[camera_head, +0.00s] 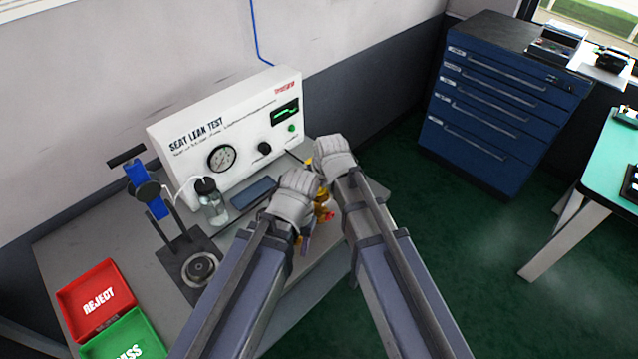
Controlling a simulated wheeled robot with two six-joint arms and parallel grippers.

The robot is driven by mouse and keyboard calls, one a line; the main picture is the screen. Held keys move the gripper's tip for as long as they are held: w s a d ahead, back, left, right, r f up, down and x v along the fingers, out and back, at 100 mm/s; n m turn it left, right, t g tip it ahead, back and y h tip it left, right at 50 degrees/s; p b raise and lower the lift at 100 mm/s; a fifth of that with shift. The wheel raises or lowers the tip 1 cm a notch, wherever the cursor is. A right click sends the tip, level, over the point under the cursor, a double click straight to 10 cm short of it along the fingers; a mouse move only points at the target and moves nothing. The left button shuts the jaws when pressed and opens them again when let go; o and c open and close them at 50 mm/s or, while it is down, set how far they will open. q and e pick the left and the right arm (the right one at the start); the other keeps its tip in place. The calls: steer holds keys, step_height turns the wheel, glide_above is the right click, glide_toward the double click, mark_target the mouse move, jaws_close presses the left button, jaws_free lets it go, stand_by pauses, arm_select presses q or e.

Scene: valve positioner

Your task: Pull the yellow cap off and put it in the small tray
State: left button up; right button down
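A brass-coloured part (323,205) with a small red spot shows between my two grippers at the front right of the grey bench. Most of it is hidden. A small yellow piece (308,162) shows just left of my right gripper; I cannot tell whether it is the cap. My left gripper (300,190) is beside the brass part on its left. My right gripper (328,160) is just above and to the right of it. The fingertips of both are hidden, so their grip is unclear. A small dark blue-grey tray-like item (254,192) lies left of my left gripper.
A white seat leak test unit (240,125) stands at the bench's back. A blue clamp stand (150,190) and glass bottle (213,205) stand left. Red REJECT (85,285) and green PASS (105,348) trays lie front left. A blue drawer cabinet (490,110) stands behind right.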

mark_target(319, 187)
steer(key=shift+r, duration=0.2)
stand_by(0.4)
steer(key=shift+r+p, duration=2)
steer(key=shift+p, duration=0.15)
steer(key=shift+f, duration=0.1)
